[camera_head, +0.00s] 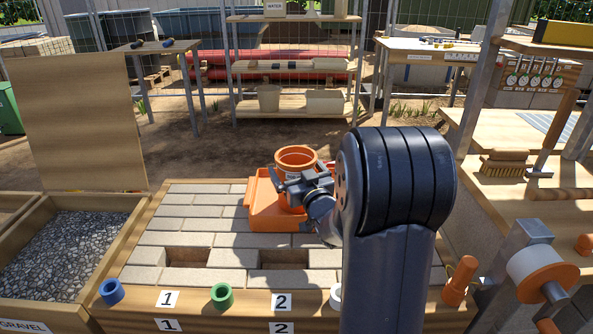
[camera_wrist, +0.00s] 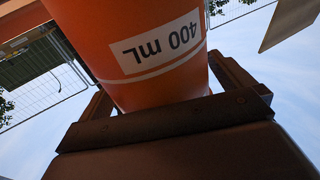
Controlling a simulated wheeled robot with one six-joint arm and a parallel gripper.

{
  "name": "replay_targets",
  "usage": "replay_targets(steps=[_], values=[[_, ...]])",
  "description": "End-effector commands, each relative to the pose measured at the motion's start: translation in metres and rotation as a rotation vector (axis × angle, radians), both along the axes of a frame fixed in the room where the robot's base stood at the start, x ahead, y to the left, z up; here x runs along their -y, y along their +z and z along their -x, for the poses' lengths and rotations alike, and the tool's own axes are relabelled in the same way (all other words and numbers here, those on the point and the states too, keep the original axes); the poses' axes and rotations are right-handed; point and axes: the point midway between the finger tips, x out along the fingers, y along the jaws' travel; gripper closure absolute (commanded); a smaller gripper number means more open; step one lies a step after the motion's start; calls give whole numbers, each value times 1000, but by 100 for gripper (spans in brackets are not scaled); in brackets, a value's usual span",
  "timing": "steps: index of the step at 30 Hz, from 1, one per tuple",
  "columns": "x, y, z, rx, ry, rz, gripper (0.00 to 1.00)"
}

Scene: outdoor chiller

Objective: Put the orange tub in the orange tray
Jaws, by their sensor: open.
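The orange tub (camera_head: 294,164), upright with an open top, appears to stand in the orange tray (camera_head: 262,216). My gripper and arm partly hide its lower side and the tray's right part, so contact with the tray floor cannot be seen fully. My gripper (camera_head: 303,187) is at the tub's near right side. In the wrist view the tub (camera_wrist: 130,18) fills the space between the fingers of my gripper (camera_wrist: 165,90), with its white "400 mL" label showing upside down. The jaws are open around the tub.
The tray lies on a paved bench top (camera_head: 160,238) with two recessed gaps. A blue ring (camera_head: 112,291) and a green ring (camera_head: 221,295) are at its front edge. A gravel bin (camera_head: 60,250) is at left; a brush (camera_head: 504,163) lies on the right bench.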

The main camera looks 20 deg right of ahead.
Motion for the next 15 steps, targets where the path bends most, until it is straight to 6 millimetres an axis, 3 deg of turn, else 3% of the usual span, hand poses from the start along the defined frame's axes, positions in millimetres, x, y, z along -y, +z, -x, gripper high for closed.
replay_targets(steps=[5, 15], values=[[0, 5, 1, 0, 0, 0, 0], [1, -2, 66, -1, -3, 0, 0]])
